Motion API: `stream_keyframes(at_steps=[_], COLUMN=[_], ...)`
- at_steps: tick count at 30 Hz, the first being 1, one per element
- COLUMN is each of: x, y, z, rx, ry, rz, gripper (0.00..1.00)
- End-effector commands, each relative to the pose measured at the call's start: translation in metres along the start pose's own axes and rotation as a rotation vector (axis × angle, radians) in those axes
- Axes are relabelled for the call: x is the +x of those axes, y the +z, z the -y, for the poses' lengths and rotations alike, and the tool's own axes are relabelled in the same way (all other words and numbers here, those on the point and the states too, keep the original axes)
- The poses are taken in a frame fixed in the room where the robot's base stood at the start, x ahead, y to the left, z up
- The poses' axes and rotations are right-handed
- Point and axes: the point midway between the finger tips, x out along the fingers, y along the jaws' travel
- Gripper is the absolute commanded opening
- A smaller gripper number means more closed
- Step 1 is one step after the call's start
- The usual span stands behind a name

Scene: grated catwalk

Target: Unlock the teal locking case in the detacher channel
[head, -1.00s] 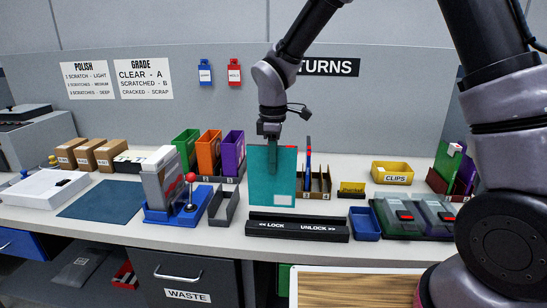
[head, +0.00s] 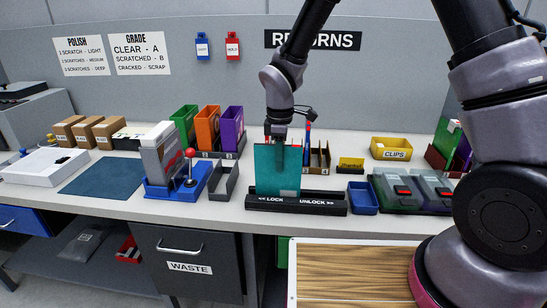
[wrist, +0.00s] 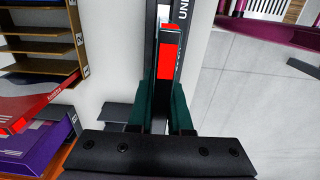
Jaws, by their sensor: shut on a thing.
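The teal locking case (head: 266,172) stands upright at the black detacher channel (head: 325,210), which is marked LOCK with left arrows and UNLOCK with right arrows. The case is left of the channel's middle, and its lower edge is hidden behind the front wall. It appears to sit down in the slot, but the bottom contact is hidden. My gripper (head: 281,152) is shut on the upper part of the case from above. In the wrist view, my gripper's fingers (wrist: 166,112) flank the case's narrow edge, where a red part (wrist: 168,60) shows.
A grey open holder (head: 223,182) and a blue base with a red-knobbed lever (head: 190,170) stand left of the channel. A small blue bin (head: 362,198) is close on its right. Brown dividers (head: 318,158) stand behind. A yellow CLIPS bin (head: 391,149) is farther back.

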Motion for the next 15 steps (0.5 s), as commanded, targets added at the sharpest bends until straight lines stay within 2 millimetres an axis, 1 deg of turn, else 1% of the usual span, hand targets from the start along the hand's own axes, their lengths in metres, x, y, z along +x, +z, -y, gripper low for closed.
stream_keyframes(at_steps=[1, 15], x=[0.0, -0.001], y=[0.005, 0.047], z=[0.0, 0.0], rx=[0.002, 0.001], ry=[0.0, 0.001], rz=[0.0, -0.001], gripper=[0.0, 0.0])
